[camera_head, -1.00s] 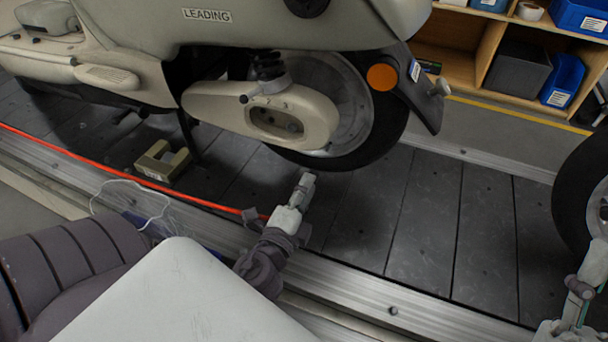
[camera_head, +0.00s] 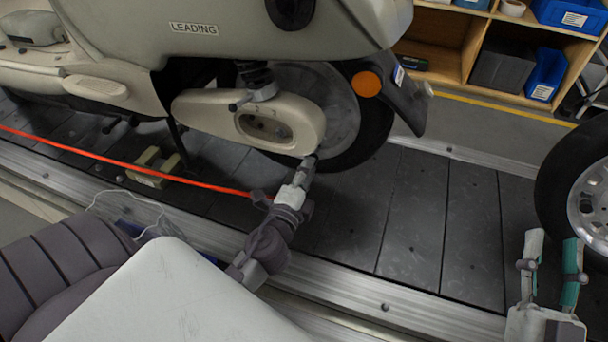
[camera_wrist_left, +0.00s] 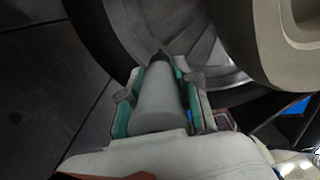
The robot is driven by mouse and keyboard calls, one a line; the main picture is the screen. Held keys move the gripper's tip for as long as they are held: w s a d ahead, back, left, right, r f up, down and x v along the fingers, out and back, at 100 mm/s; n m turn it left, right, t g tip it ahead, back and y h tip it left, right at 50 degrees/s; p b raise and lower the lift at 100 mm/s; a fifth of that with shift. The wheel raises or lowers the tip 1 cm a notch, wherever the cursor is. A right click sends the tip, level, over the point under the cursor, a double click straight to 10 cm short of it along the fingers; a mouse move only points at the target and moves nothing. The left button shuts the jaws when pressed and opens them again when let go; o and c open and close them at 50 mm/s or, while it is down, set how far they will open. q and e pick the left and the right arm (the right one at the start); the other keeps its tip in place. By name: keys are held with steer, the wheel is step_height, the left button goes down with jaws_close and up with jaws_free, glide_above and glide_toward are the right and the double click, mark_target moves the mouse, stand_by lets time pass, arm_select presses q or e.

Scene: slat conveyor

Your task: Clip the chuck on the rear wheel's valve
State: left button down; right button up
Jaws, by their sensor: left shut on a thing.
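The scooter's rear wheel (camera_head: 378,135) stands on the slats, partly behind the pale swingarm cover; it also fills the top of the left wrist view (camera_wrist_left: 105,35). My left gripper (camera_head: 305,172) is shut on the chuck, a grey tapered cylinder (camera_wrist_left: 158,100) between its teal-lined fingers. The chuck's narrow end points at the wheel, close to its lower rim. A small dark tip shows there; I cannot tell whether it is the valve or whether they touch. The red hose (camera_head: 110,158) runs to this gripper. My right gripper (camera_head: 553,240) is open and empty at the right.
The scooter body (camera_head: 230,50) overhangs the wheel. A yellowish block (camera_head: 153,168) lies on the slats at left. Another wheel (camera_head: 590,190) stands at the right edge, close to my right gripper. Shelves with blue bins (camera_head: 545,75) are behind. The slats (camera_head: 430,220) between the wheels are clear.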

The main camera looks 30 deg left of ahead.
arm_select(q)
steer(key=shift+x, duration=1)
arm_select(e)
steer(key=shift+w+f+g+h, duration=0.2)
steer(key=shift+f+g+h, duration=0.15)
steer(key=shift+f, duration=0.35)
arm_select(q)
steer(key=c, duration=0.7)
jaws_free()
steer(key=shift+s, duration=0.1)
steer(key=shift+c, duration=0.2)
arm_select(e)
steer(key=shift+r, duration=0.1)
arm_select(q)
steer(key=shift+s+f, duration=0.1)
steer(key=shift+s, duration=0.2)
steer(key=v, duration=1.1)
steer(key=shift+s+d, duration=0.15)
